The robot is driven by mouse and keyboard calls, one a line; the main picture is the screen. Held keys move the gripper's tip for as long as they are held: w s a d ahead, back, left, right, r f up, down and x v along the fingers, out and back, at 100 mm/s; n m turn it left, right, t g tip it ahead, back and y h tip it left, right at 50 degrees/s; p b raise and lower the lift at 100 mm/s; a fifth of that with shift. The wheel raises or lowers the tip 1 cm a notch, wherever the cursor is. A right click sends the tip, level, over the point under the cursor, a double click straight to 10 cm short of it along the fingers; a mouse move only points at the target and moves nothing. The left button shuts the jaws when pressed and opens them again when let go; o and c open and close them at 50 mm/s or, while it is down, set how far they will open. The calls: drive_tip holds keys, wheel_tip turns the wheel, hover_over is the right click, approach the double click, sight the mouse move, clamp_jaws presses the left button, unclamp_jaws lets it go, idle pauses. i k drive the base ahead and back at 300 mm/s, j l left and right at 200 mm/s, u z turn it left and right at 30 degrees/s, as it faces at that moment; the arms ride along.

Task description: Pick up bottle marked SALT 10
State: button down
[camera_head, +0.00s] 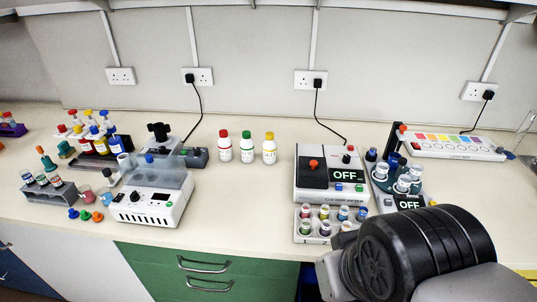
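Three small white bottles stand upright in a row at the back middle of the bench. One has a red cap (225,147), one a green cap (247,148) and one a yellow cap (269,149). Each has a label, but the print is too small to read, so I cannot tell which is marked SALT 10. My gripper is not in view. Only a thick dark part of my own arm shows at the lower right, clear of the bottles in the picture.
A white device with a clear cover (153,205) stands left of the bottles. An instrument reading OFF (310,193) stands to their right, with a vial rack (302,236) in front. The bare bench top (240,210) in front of the bottles is clear. Cables hang from wall sockets.

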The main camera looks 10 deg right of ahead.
sight(247, 144)
drive_tip(key=i+j+u, duration=0.15)
drive_tip(key=i, duration=0.25)
drive_tip(key=i+j+u, duration=0.1)
drive_tip(key=i+j, duration=0.2)
drive_tip(key=i, duration=0.15)
